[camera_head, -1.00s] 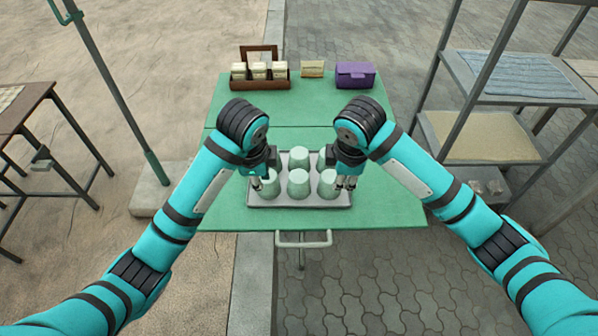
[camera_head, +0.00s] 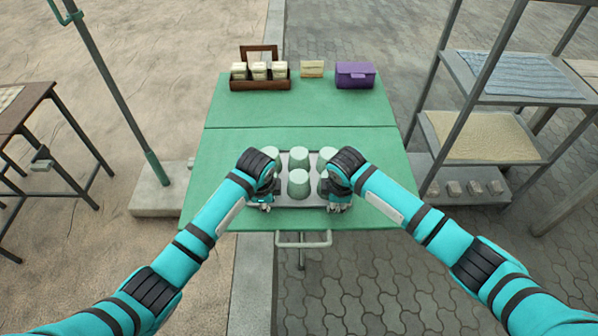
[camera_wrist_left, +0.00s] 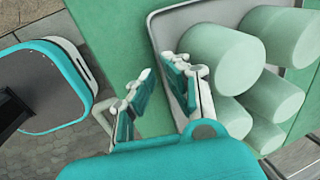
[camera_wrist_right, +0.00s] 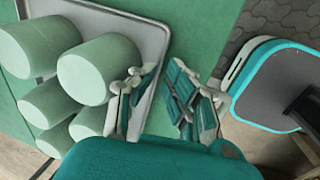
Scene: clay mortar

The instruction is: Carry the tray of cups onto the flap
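A grey tray (camera_head: 298,205) lies on the front panel of the green table (camera_head: 225,185). Several pale green cups (camera_head: 298,183) stand on it. My left gripper (camera_head: 264,206) is at the tray's left side and my right gripper (camera_head: 338,207) is at its right side. In the left wrist view, the fingers of my left gripper (camera_wrist_left: 158,68) are apart around the tray's rim (camera_wrist_left: 153,22), beside the cups. In the right wrist view, the fingers of my right gripper (camera_wrist_right: 165,68) are also apart around the rim (camera_wrist_right: 166,32). Finger contact with the rim is unclear.
A seam divides the green table. Its rear panel (camera_head: 300,108) carries a wooden caddy (camera_head: 260,84), a small tan box (camera_head: 312,69) and a purple box (camera_head: 355,75). A shelf rack (camera_head: 480,135) stands right, a pole (camera_head: 115,95) and side table (camera_head: 30,110) left.

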